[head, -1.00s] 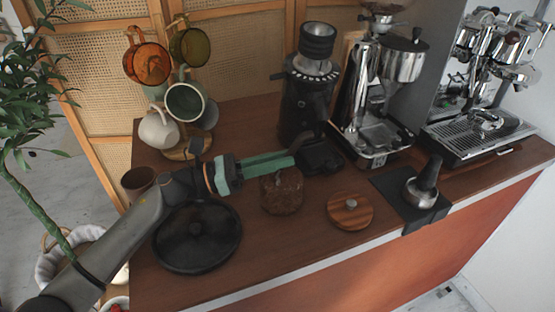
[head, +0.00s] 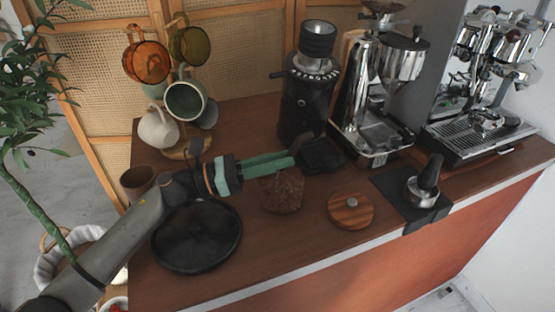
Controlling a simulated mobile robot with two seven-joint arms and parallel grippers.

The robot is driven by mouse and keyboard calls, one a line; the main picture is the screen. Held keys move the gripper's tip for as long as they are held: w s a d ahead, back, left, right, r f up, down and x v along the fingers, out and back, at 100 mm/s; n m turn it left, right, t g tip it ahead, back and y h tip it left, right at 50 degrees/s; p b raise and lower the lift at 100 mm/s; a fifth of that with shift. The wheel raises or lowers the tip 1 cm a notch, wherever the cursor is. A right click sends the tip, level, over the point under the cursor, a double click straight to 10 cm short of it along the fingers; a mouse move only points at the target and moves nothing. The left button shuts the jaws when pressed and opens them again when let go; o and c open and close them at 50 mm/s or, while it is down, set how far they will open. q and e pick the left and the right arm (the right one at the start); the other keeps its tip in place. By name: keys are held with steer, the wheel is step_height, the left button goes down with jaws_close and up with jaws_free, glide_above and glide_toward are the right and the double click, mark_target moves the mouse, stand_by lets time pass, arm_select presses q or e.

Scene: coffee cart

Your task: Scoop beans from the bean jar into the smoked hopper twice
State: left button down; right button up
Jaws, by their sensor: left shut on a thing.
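The bean jar (head: 283,194), full of brown beans, stands on the counter without its lid. My left gripper (head: 293,161) reaches in from the left, just above the jar's mouth. It is shut on what looks like a scoop, a thin brown piece (head: 303,140) showing beyond the fingertips. The rest of the scoop is hidden, and I cannot tell whether it holds beans. The smoked hopper (head: 317,42) sits on top of the black grinder (head: 307,100) behind the jar. My right gripper is out of view.
A round wooden lid (head: 350,209) lies right of the jar. A black round tray (head: 197,240) lies under my left arm. A mug tree with several cups (head: 186,100) stands back left.

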arm_select(q)
step_height(320, 180, up, 8)
steer(key=p, duration=0.5)
steer(key=shift+r, duration=0.25)
stand_by(0.5)
steer(key=shift+f, duration=0.1)
stand_by(0.4)
